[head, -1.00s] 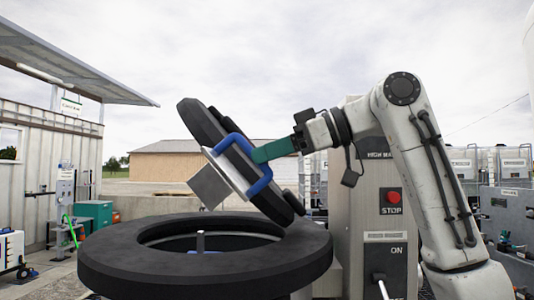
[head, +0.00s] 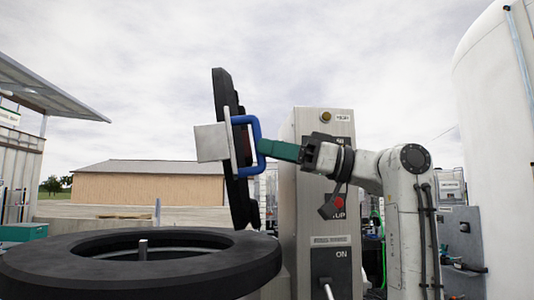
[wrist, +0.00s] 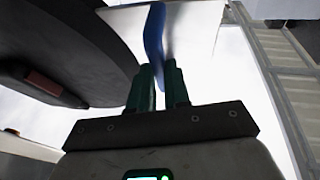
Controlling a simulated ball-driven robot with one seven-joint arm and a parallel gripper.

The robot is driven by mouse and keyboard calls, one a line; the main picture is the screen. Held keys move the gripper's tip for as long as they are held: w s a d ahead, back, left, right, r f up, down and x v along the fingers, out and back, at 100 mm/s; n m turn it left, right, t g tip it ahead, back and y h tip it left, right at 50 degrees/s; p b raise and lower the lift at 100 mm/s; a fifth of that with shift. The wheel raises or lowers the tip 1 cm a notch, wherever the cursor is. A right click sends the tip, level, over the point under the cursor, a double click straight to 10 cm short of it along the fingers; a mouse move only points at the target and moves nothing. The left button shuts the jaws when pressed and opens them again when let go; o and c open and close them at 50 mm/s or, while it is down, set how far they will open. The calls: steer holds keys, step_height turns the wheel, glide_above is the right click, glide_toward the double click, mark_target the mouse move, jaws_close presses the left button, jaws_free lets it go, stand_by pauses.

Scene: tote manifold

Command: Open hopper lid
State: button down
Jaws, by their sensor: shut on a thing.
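The hopper lid (head: 224,95) is a thick black disc standing nearly upright at the right side of the hopper's black ring rim (head: 120,283). A blue handle (head: 257,127) and a pale square block (head: 211,142) are on the lid. My gripper (head: 270,148), with green fingers, is shut on the blue handle. In the wrist view the green fingers (wrist: 158,85) close around the blue handle (wrist: 154,35), with the dark lid (wrist: 70,50) to the left. The hopper's round opening is uncovered, and a short grey post (head: 143,250) shows in it.
A steel control cabinet (head: 300,215) with a red stop button (head: 340,203) and a lever (head: 327,290) stands close behind and below my arm. A large white tank (head: 492,120) is at the right. Open ground lies behind the hopper at left.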

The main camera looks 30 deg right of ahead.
steer(key=shift+d, duration=0.1)
steer(key=c, duration=1.1)
jaws_free()
steer(key=b+v, duration=0.2)
steer(key=v, duration=0.8)
steer(key=shift+s+d+f, duration=0.15)
steer(key=shift+s+d, duration=0.05)
steer(key=shift+d, duration=0.05)
